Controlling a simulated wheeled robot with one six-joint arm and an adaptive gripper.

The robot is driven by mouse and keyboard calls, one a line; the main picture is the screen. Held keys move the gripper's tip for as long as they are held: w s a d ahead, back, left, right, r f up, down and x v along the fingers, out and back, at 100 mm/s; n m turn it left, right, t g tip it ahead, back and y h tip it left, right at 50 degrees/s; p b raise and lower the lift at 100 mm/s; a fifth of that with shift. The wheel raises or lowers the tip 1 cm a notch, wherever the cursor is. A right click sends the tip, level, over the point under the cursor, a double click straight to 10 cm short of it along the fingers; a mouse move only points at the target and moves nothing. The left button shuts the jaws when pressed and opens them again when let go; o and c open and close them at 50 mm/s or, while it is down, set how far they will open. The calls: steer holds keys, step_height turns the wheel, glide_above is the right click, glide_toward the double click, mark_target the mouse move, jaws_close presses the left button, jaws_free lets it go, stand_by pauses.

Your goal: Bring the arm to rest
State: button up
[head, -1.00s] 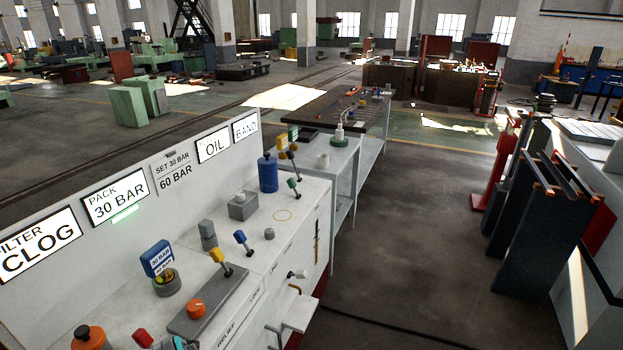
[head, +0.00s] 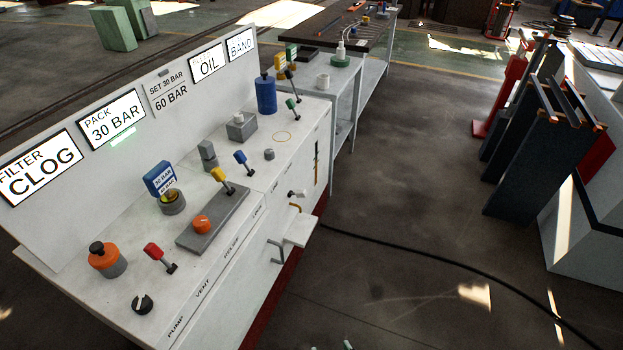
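Only small pale-green and dark bits at the bottom edge of the head view may be the end of my arm, my gripper (head: 346,345). They are cut off by the frame, so its fingers and anything between them cannot be made out. They show over the floor, right of the white bench (head: 213,283). The rest of my arm is out of view.
The bench carries an orange knob (head: 105,258), a red lever (head: 158,255), a black ring (head: 143,304), a blue bottle (head: 266,95) and labelled panels. A black cable (head: 440,262) crosses the floor. Dark plates (head: 540,160) stand at right.

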steer(key=s+d+r+t, duration=0.1)
steer(key=s+d+r, duration=0.2)
steer(key=s+d, duration=0.3)
steer(key=s+d+r+t, duration=0.2)
steer(key=s+d+r, duration=0.1)
steer(key=s, duration=0.5)
steer(key=s+d+r+m+t+h, duration=0.1)
steer(key=s+d+r, duration=0.1)
steer(key=s+r, duration=0.3)
steer(key=s+d+r+m+t+h, duration=0.1)
steer(key=s+d+r, duration=0.1)
steer(key=s+r, duration=0.3)
step_height(320, 180, up, 3)
steer(key=shift+s+d+f+h, duration=0.15)
steer(key=shift+d+h, duration=0.1)
steer(key=shift+h, duration=0.15)
steer(key=shift+c, duration=0.3)
stand_by(1.3)
